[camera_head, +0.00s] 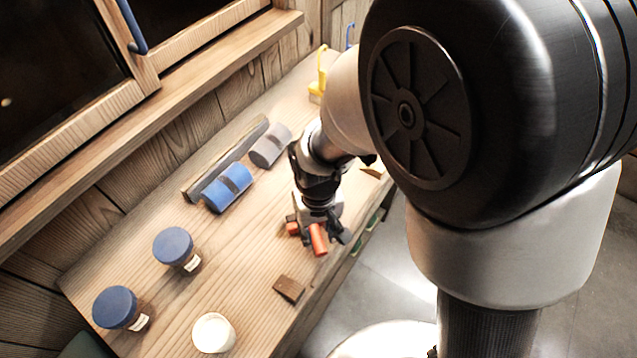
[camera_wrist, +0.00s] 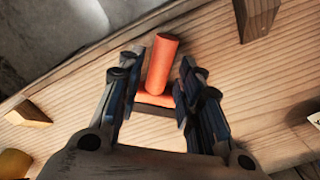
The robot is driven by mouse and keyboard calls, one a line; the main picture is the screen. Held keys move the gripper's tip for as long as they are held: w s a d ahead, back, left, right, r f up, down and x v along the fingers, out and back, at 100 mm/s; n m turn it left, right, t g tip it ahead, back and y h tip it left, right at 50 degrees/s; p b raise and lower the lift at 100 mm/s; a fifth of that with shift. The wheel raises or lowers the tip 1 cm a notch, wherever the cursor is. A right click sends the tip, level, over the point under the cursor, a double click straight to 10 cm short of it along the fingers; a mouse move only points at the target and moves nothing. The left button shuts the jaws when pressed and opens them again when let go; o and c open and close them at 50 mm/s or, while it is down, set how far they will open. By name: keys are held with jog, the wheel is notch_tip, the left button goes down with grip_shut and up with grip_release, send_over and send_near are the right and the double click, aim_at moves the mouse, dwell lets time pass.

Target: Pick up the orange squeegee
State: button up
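The orange squeegee lies on the wooden bench near its front edge. In the head view its orange handle (camera_head: 319,241) shows beneath my gripper (camera_head: 317,231), and part of it is hidden by the fingers. In the wrist view the squeegee's round handle (camera_wrist: 161,62) points up and away between the fingers, with its wider orange head (camera_wrist: 155,99) close to the palm. My gripper (camera_wrist: 160,82) is open, one finger on each side of the squeegee. Gaps show between the handle and both fingers.
A brown block (camera_head: 289,288) lies near the front edge. Two blue-lidded jars (camera_head: 173,245) (camera_head: 116,307) and a white jar (camera_head: 213,333) stand at left. Blue (camera_head: 228,188) and grey (camera_head: 270,146) rounded pieces lie by the wall. A yellow item (camera_head: 318,85) is at the far end.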

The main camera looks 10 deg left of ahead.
aim_at(317, 238)
jog(key=f, duration=0.2)
jog(key=f+b, duration=0.1)
jog(key=shift+w+a+f, duration=0.1)
jog(key=shift+a+f, duration=0.1)
jog(key=shift+f, duration=0.15)
jog(key=shift+r, duration=0.1)
jog(key=shift+c, duration=0.5)
grip_shut()
